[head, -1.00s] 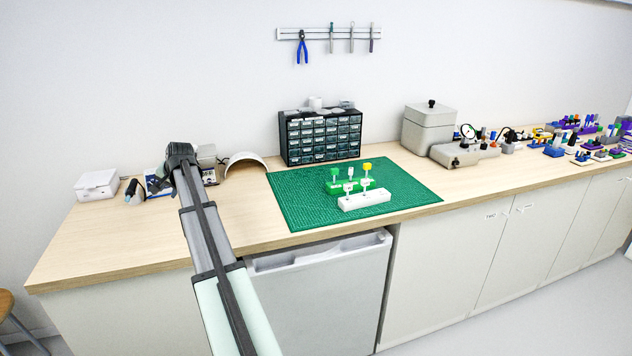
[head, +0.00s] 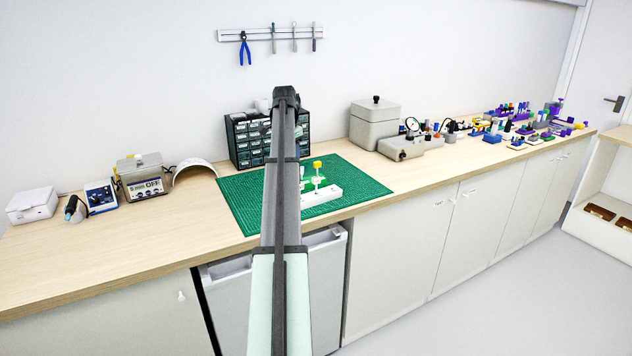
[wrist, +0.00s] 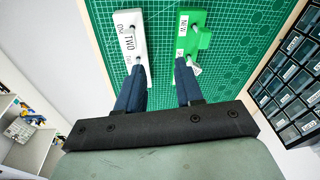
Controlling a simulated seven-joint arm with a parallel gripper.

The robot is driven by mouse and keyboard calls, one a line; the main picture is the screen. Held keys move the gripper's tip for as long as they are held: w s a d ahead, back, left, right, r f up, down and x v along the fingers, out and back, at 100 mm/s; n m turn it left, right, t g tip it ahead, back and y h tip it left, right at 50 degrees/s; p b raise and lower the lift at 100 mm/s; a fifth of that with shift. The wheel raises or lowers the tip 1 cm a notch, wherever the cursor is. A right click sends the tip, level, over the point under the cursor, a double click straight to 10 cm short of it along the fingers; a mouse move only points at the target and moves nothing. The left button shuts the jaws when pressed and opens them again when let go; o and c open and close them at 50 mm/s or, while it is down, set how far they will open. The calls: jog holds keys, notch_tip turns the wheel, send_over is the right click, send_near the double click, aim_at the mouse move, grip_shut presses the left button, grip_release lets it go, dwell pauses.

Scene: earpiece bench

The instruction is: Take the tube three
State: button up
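In the wrist view my gripper (wrist: 159,68) is open and empty, its dark fingers spread above the mat. The white block (wrist: 123,22), marked "TWO", lies beyond the left finger. The green block (wrist: 183,22), marked "NEW", lies beyond the right finger. Thin pale stems stand on both blocks. My arm hides the rest there, including the gripper. I cannot read which tube is three.
The blocks stand on a green cutting mat (head: 367,182). Behind it is a drawer cabinet (head: 240,142). A grey lidded box (head: 375,125) stands to the right. A device reading "OFF" (head: 143,182) stands to the left. The mat's right part is clear.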

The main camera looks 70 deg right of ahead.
jog(key=m, duration=0.1)
send_near(316, 177)
jog(key=w+r, duration=0.1)
jog(key=shift+m+g+y, duration=0.3)
jog(key=shift+g, duration=0.1)
jog(key=shift+s+d+f, duration=0.15)
jog(key=shift+d+f, duration=0.05)
jog(key=shift+f, duration=1.4)
jog(key=shift+s+d+f, duration=0.15)
jog(key=shift+d+f, duration=0.05)
jog(key=shift+f, duration=1.4)
jog(key=shift+s+d+f, duration=0.2)
jog(key=shift+d+f, duration=0.05)
jog(key=shift+f, duration=1.35)
grip_shut()
jog(key=shift+r, duration=1.6)
jog(key=shift+r, duration=2.45)
